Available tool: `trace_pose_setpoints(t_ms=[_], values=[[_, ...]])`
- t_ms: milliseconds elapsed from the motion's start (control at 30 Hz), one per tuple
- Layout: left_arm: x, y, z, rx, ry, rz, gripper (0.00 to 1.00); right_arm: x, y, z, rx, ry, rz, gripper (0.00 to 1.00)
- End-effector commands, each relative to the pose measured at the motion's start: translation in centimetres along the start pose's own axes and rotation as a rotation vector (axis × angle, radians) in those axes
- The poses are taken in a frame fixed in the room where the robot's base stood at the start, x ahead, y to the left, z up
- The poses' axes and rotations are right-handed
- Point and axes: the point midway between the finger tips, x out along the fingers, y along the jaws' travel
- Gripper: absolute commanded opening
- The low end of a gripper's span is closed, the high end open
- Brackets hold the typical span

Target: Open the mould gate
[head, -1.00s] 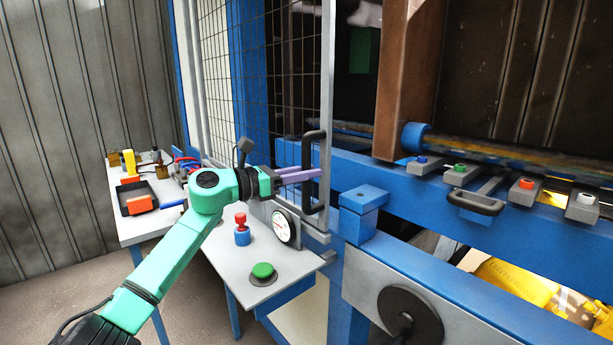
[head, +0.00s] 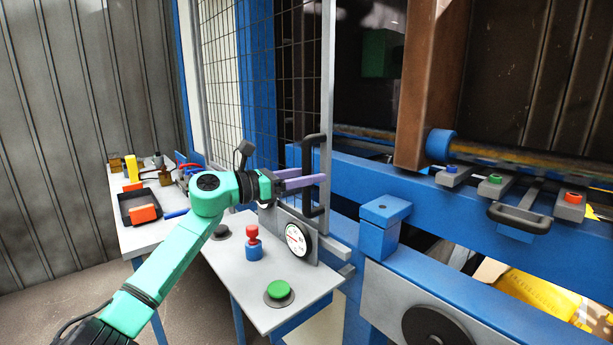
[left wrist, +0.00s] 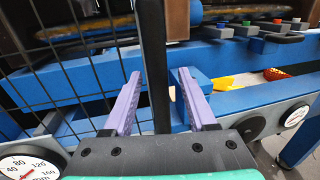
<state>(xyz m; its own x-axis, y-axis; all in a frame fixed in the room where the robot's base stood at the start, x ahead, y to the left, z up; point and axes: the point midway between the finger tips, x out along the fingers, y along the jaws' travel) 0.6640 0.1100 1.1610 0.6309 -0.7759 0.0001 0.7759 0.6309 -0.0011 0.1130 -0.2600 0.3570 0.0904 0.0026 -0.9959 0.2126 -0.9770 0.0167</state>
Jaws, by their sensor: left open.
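The mould gate is a wire-mesh panel in a grey frame (head: 328,80), standing upright in the middle of the head view. Its black vertical handle (head: 308,150) is at its right edge. My left gripper (head: 317,175) is at the handle with purple fingers open. In the left wrist view, the handle (left wrist: 155,60) stands between the two spread fingers (left wrist: 158,78), with visible gaps on both sides. The gate's right edge is apart from the blue block (head: 384,222) on the machine. My right gripper is not in view.
Below the gate, a grey table (head: 235,268) holds a green button (head: 280,290), a red-and-blue knob (head: 253,242) and a dial gauge (head: 298,238). A side table at left carries a black tray (head: 138,206). Blue machine beams (head: 430,195) with coloured buttons lie to the right.

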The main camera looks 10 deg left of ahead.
Motion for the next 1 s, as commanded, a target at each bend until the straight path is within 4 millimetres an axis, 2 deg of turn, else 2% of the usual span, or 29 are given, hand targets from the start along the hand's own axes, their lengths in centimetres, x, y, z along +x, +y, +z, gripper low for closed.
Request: trace_pose_setpoints(t_ms=[233, 367, 467, 800, 900, 1000], values=[[-0.1, 0.0, -0.1, 0.000, 0.000, 0.000, 0.57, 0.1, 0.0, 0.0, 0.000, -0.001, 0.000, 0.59], [-1.2, 0.1, -0.2, 0.000, 0.000, 0.001, 0.57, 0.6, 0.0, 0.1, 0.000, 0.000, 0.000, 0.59], [-3.1, 0.1, -0.5, 0.002, 0.001, 0.002, 0.57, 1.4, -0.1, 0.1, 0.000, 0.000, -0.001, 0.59], [-12.3, 0.0, -0.5, 0.003, 0.003, 0.003, 0.57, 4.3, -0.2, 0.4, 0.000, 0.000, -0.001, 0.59], [-13.8, 0.0, -0.4, 0.001, 0.002, 0.002, 0.57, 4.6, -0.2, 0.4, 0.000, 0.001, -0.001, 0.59], [-14.5, 0.0, -0.1, 0.001, 0.000, 0.000, 0.57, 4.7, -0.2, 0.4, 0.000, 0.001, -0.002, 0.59]])
